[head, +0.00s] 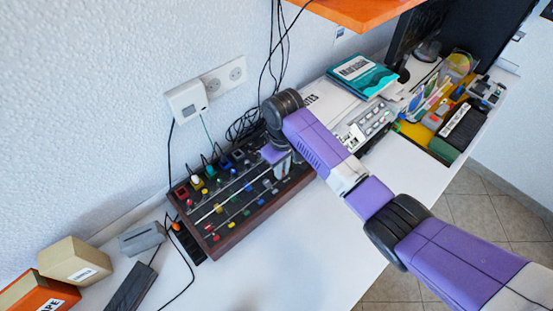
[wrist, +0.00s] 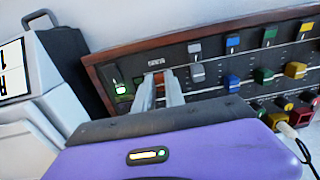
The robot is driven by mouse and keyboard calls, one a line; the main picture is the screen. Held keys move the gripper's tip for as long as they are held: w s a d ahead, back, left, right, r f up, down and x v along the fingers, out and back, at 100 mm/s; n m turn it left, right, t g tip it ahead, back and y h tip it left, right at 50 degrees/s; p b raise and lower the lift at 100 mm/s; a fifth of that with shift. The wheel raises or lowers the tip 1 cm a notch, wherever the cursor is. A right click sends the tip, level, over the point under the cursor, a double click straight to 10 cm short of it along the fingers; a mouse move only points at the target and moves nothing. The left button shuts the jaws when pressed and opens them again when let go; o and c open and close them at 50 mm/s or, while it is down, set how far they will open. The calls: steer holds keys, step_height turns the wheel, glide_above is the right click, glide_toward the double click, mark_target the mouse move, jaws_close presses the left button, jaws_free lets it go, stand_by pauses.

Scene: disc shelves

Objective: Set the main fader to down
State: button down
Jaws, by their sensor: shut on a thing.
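The mixer (head: 236,222) is a dark panel with wooden sides and rows of coloured fader caps and knobs. It also shows in the wrist view (wrist: 215,50). My gripper (head: 282,166) is over the mixer's right end in the head view. In the wrist view my gripper (wrist: 160,83) has its two fingers close together, shut on a small reddish cap (wrist: 158,77), which looks like the main fader. It sits below a small white label, and the fingers hide most of it. A grey fader cap (wrist: 197,72) is just right of the fingers.
A switch with a green light (wrist: 121,88) is left of the fingers. Blue, green and yellow caps are to the right. A white device (head: 367,127) stands beyond the mixer. Cables run behind the mixer. The white table (head: 290,250) is clear in front.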

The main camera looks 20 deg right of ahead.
steer(key=shift+s, duration=0.1)
steer(key=c, duration=1.4)
jaws_free()
steer(key=shift+r+b, duration=0.35)
steer(key=shift+r, duration=3.6)
